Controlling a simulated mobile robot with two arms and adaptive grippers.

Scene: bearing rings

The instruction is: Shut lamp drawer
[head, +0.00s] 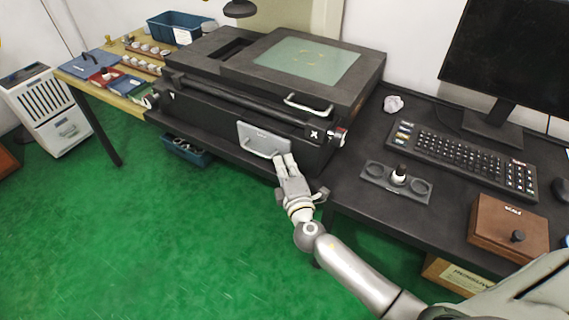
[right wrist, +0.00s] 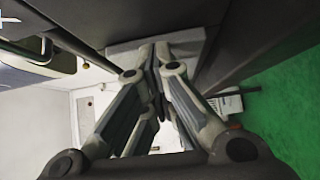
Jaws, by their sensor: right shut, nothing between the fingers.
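The lamp drawer shows in the head view as a light grey front panel (head: 258,134) with a bar handle, low on the front of the black machine (head: 215,118). Whether it stands out from the machine front is hard to tell. My right gripper (head: 284,160) is shut and empty, with its fingertips at the panel's lower right corner, by the right end of the handle. In the right wrist view the shut fingers (right wrist: 157,85) point at a pale panel (right wrist: 188,38). I cannot tell if they touch it. My left gripper is not in view.
The machine's glass-topped lid (head: 305,62) has its own handle above the drawer. A blue bin (head: 187,150) sits under the table at left. A keyboard (head: 465,158), a grey holder (head: 378,180) and a brown box (head: 507,228) lie at right. The green floor ahead is clear.

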